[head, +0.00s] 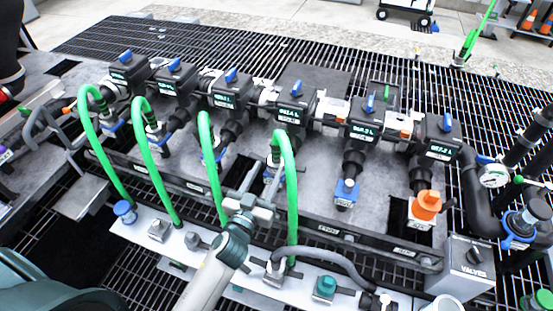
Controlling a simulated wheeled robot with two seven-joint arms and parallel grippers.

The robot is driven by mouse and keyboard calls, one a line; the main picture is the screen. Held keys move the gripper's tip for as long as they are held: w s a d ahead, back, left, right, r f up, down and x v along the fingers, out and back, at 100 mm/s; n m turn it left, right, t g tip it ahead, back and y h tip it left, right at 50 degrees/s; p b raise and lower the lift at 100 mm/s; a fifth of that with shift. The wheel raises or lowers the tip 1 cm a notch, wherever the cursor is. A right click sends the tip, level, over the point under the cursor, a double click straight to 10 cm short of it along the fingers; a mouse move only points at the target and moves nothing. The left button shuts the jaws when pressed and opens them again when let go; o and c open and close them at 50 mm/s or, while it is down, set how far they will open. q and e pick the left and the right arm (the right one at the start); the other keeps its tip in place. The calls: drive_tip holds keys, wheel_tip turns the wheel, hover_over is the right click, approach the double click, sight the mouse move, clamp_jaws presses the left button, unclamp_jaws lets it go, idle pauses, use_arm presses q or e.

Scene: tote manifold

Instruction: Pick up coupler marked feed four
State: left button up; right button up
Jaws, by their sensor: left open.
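Several green hoses arch from the valves of the manifold down to the white rail in front. The fourth hose from the left (291,200) has its upper end at a fitting (276,150) below the fourth valve (292,108). No "feed four" marking can be read, so I cannot tell for sure which coupler bears it. My left gripper (262,187) is open, in front of the manifold just left of the fourth hose. Its fingers point up towards the blue-collared fitting behind; contact cannot be told. My right gripper is not in view.
A blue fitting (346,192) and an orange fitting (425,204) hang below the two right valves. A grey hose (320,252) crosses the white rail (130,231). A grey box marked VALVES (467,266) and a gauge (494,176) stand right. Dark grating (330,60) lies behind.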

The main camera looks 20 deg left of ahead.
sight(275, 158)
use_arm(q)
drive_tip(key=shift+w, duration=0.9)
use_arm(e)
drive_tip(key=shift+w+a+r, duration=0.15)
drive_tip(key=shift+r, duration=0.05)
use_arm(q)
drive_tip(key=shift+w+d+r, duration=0.1)
drive_tip(key=shift+w+r, duration=0.05)
drive_tip(key=shift+w, duration=0.1)
drive_tip(key=w, duration=0.1)
drive_tip(key=w+p, duration=0.1)
drive_tip(key=w, duration=0.1)
drive_tip(key=shift+w+d+r+p, duration=0.2)
drive_tip(key=shift+d+r+p, duration=0.05)
drive_tip(key=shift+r+p, duration=0.15)
drive_tip(key=shift+w, duration=0.6)
drive_tip(key=shift+f, duration=0.1)
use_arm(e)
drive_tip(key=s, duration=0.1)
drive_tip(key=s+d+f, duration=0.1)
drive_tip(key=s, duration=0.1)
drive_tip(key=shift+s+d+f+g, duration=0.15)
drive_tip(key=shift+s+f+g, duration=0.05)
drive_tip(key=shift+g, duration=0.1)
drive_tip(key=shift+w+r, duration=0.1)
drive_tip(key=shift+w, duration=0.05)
